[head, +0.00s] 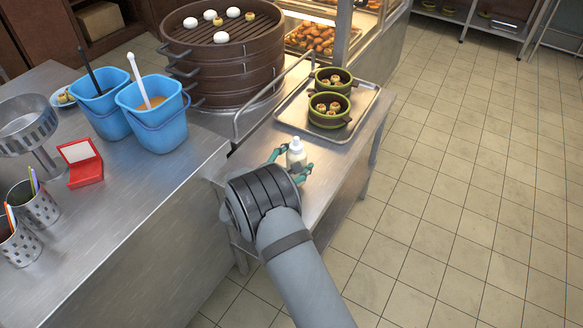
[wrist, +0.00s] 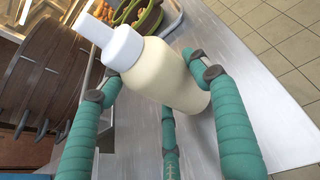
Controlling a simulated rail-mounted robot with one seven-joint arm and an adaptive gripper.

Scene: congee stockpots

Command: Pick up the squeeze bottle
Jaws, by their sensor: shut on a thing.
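The squeeze bottle (head: 295,152) is cream coloured with a white collar and nozzle. In the head view it is upright at the small steel side table (head: 321,188). In the wrist view the bottle (wrist: 160,72) is large and appears tilted, its cap to the upper left. My gripper (head: 290,161) has green wrapped fingers; in the wrist view the gripper (wrist: 160,85) has fingers on both sides of the bottle, with another finger below it. It is shut on the bottle's body. I cannot tell whether the bottle's base touches the table.
A metal tray (head: 291,117) with two green steamer baskets (head: 329,108) stands behind the bottle. A large brown steamer (head: 225,55) stands beyond. Blue buckets (head: 155,115) and a red box (head: 82,163) are on the left counter. The tiled floor at right is clear.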

